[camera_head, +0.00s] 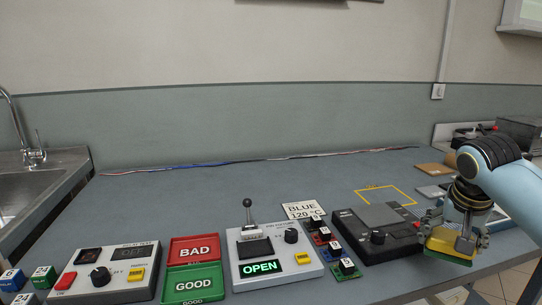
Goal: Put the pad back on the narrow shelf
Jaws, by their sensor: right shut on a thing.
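My right gripper (455,232) comes in from the right on a pale blue arm. It is shut on a yellow pad with a darker greenish lower side (449,243), near the table's front right edge. The pad is just right of a dark grey device and looks close to it; I cannot tell whether they touch. The fingers partly cover the pad. I cannot make out the narrow shelf for certain. My left gripper is out of view.
On the table (220,197) stand the dark device (375,237), a panel reading OPEN (270,256), red BAD (194,250) and green GOOD (193,284) trays, a test box (108,275) and several numbered blocks. A yellow outline (386,194) lies behind. The table's back left is clear.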

